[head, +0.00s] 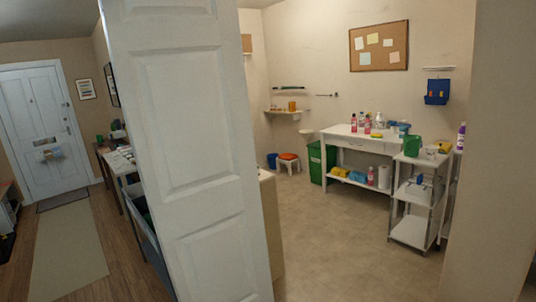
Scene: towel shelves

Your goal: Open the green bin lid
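A green bin (316,163) stands on the floor in the far part of the room, against the left end of a white table. It is small in the head view. Its upper part shows beside the table, but whether its lid is open or shut is too small to tell. My gripper is not in view, so its state does not show.
A white panelled door (190,150) stands close in front, left of centre. A wall edge (490,150) closes off the right. Between them is open floor (350,250). A white table (350,143), a stool (288,160) and a shelf cart (415,205) stand beyond.

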